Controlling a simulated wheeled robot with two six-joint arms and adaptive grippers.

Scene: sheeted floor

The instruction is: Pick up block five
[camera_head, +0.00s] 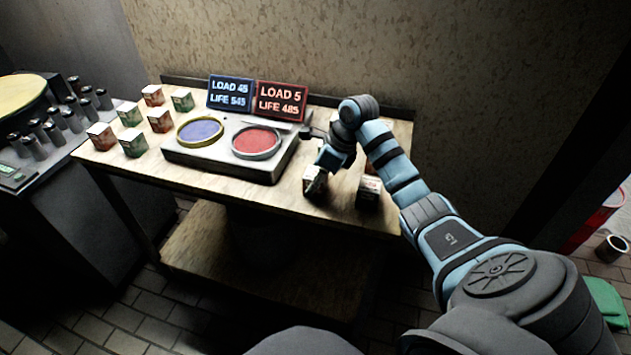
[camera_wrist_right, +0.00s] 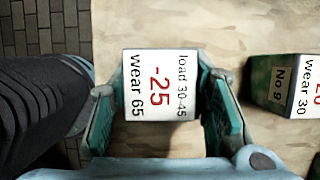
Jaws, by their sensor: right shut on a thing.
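My right gripper (camera_head: 318,178) is at the right part of the wooden table, shut on a small block. In the right wrist view, the gripper (camera_wrist_right: 163,112) has one green finger on each side of this block (camera_wrist_right: 160,84). Its white top reads "load 30-45", "-25" in red and "wear 65". Its number is not visible, so I cannot tell if it is block five. In the head view the held block (camera_head: 314,187) is partly behind the fingers; I cannot tell if it touches the table. My left gripper is not in view.
A block marked "No 9" (camera_wrist_right: 283,86) stands right of the held one. A device with a blue plate (camera_head: 200,130) and a red plate (camera_head: 256,141) sits mid-table. Signs read "LOAD 45 LIFE 545" (camera_head: 230,94) and "LOAD 5 LIFE 485" (camera_head: 281,101). Several blocks (camera_head: 133,142) stand left.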

